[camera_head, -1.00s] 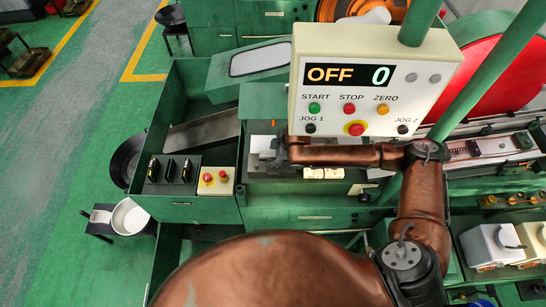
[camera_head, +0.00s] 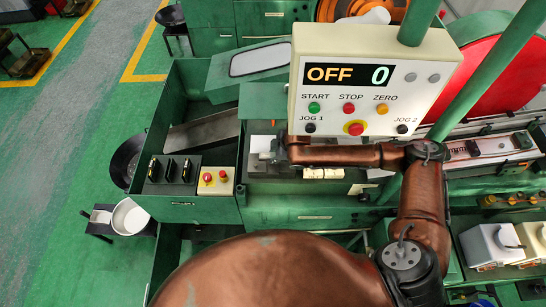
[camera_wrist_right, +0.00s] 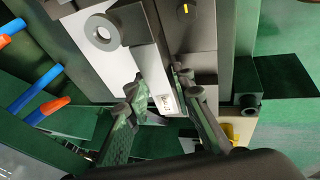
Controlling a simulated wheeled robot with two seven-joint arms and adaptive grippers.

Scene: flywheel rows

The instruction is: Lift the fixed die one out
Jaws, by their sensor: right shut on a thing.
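In the head view my right gripper (camera_head: 282,153) is beside pale metal parts (camera_head: 261,144) and hides most of the die area. My left gripper is in neither view.
The control panel (camera_head: 372,90) reading OFF 0 overhangs the arm closely. A small button box (camera_head: 215,181) and black levers (camera_head: 174,171) stand left of the work area. A grey ring (camera_wrist_right: 102,32) and blue and orange handles (camera_wrist_right: 42,88) show in the wrist view.

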